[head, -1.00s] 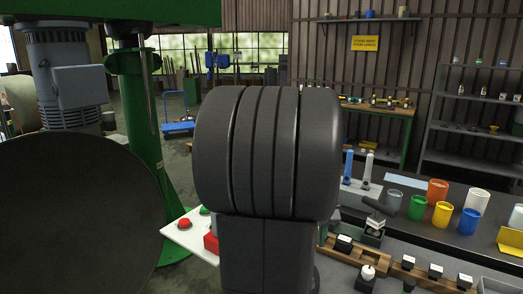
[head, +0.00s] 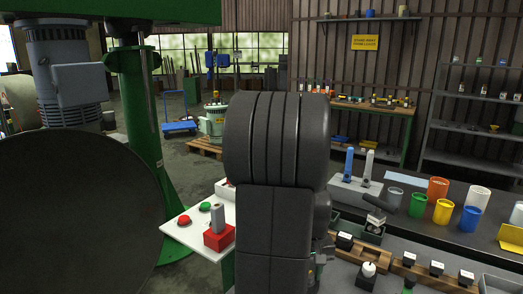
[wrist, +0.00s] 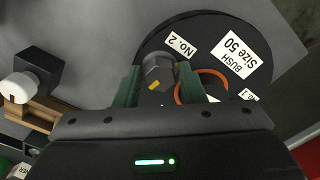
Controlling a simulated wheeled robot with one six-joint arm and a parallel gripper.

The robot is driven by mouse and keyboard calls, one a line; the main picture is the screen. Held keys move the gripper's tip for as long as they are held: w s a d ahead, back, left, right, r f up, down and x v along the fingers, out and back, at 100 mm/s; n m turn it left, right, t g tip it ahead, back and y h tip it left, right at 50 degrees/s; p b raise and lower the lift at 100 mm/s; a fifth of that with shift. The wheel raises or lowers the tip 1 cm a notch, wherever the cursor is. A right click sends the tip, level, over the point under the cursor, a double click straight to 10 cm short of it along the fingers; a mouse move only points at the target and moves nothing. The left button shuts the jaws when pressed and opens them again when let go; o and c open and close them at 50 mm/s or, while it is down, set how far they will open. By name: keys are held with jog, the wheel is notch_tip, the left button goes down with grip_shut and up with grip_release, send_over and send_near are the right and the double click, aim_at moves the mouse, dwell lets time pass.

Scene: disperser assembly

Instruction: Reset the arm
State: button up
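My gripper (wrist: 158,80) shows in the wrist view with its two green fingers apart, one on each side of a grey hexagonal piece with a yellow mark (wrist: 158,70). I cannot tell whether the fingers touch this piece. Beyond it is a black disc (wrist: 205,28) with white labels reading "No. 2" and "BUSH Size 50". An orange ring (wrist: 226,82) lies on the disc, right of the fingers. In the head view my arm hides the gripper.
Wooden holders (head: 397,276) with small black-and-white pieces stand on the bench at right. Coloured cups (head: 443,211) stand behind them. A white panel (head: 193,238) carries red and green buttons and a red box (head: 218,238). A green column (head: 138,110) stands at left.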

jog(key=m+b, duration=0.1)
jog(key=m, duration=0.5)
jog(key=m+b, duration=0.2)
jog(key=m, duration=0.5)
jog(key=shift+r, duration=1.9)
